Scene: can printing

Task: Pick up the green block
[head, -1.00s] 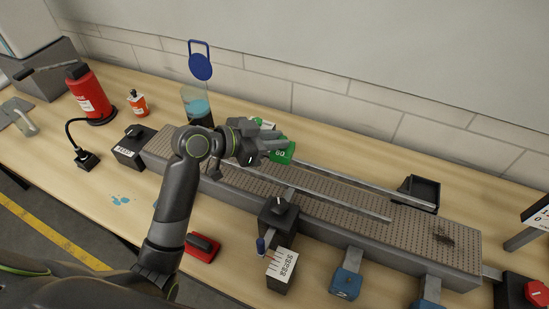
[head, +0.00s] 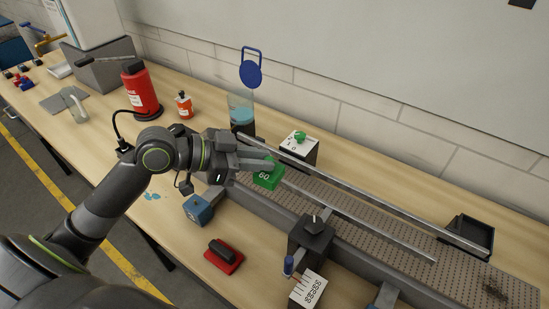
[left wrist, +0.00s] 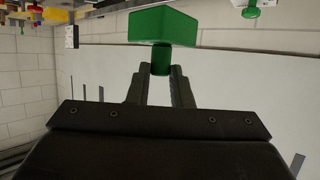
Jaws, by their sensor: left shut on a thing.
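The green block (head: 267,177) has white marking on its face and hangs at the fingertips of my left gripper (head: 262,163), above the near left part of the conveyor. In the left wrist view the green block (left wrist: 163,26) shows with a round green stem (left wrist: 160,60) between the two fingers of my left gripper (left wrist: 161,75), which are shut on it. My right gripper does not show in either view.
The perforated conveyor (head: 400,232) with metal rails runs to the right. Behind the block stands a white-topped box with a green knob (head: 300,136). A blue-liquid container (head: 241,112), red bottle (head: 140,88) and red stamp pad (head: 223,257) stand nearby.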

